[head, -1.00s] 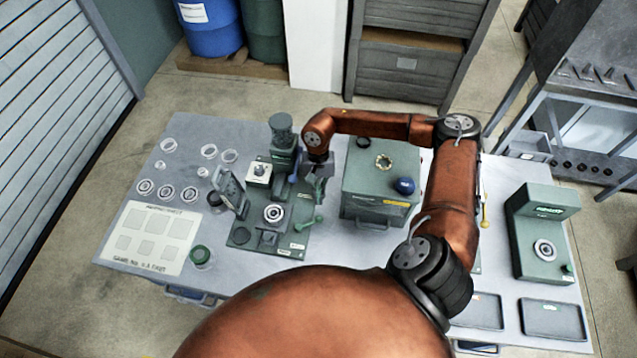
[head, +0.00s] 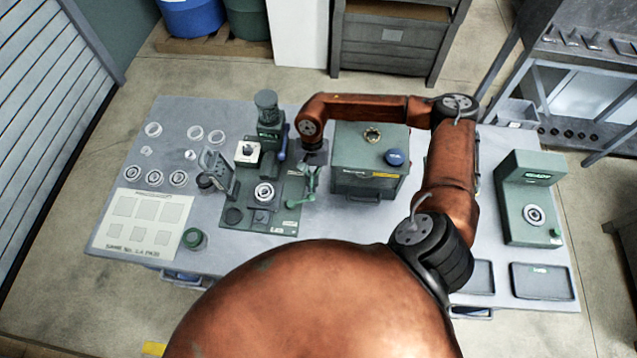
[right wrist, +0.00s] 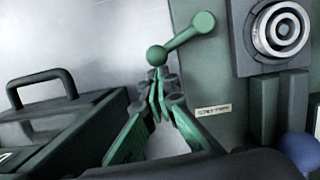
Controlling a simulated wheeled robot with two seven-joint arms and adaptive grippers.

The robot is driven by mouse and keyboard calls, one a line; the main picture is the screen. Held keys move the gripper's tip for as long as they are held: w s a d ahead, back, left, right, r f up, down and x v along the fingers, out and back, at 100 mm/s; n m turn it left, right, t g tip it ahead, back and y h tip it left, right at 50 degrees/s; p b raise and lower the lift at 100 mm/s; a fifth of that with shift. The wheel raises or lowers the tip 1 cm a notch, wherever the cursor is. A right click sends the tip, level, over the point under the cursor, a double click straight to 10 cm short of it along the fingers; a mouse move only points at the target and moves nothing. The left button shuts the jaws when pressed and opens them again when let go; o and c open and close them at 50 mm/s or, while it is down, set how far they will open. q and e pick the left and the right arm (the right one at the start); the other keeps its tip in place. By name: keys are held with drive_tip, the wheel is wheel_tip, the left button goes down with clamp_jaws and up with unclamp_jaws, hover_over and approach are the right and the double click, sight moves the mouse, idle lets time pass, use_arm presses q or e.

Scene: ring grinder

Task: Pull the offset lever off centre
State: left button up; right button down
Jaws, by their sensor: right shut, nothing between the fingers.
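The grinder's green lever (head: 301,201), with a ball at each end, lies at the right front of the green machine base (head: 276,217). I take it as the offset lever. It also shows in the right wrist view (right wrist: 183,40), slanting up to the right from its near ball. My right gripper (head: 310,188) points down just behind the lever's right end. In the right wrist view its green fingers (right wrist: 159,82) are shut and empty, with the tips right by the near ball; I cannot tell whether they touch. My left gripper is out of view.
A ringed chuck (head: 264,193) sits left of the lever, and a blue-handled lever (head: 283,141) stands behind. A green box (head: 368,188) with a dark handle stands close on the right. Rings (head: 154,177) and a marked sheet (head: 141,225) lie at the left.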

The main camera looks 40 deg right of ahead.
drive_tip(key=shift+w+a, duration=0.1)
drive_tip(key=shift+w+d, duration=0.3)
drive_tip(key=shift+w+d+r+b, duration=0.2)
drive_tip(key=shift+w+d+b, duration=0.6)
drive_tip(key=shift+w+b, duration=0.25)
drive_tip(key=shift+w+d+r, duration=0.15)
drive_tip(key=shift+w+r, duration=0.5)
drive_tip(key=shift+r, duration=0.25)
use_arm(q)
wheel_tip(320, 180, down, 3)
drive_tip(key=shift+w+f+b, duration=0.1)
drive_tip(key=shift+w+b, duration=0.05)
drive_tip(key=shift+b, duration=0.25)
use_arm(e)
drive_tip(key=v, duration=0.8)
drive_tip(key=shift+s+r, duration=0.2)
drive_tip(key=shift+r, duration=0.15)
drive_tip(key=shift+f, duration=0.1)
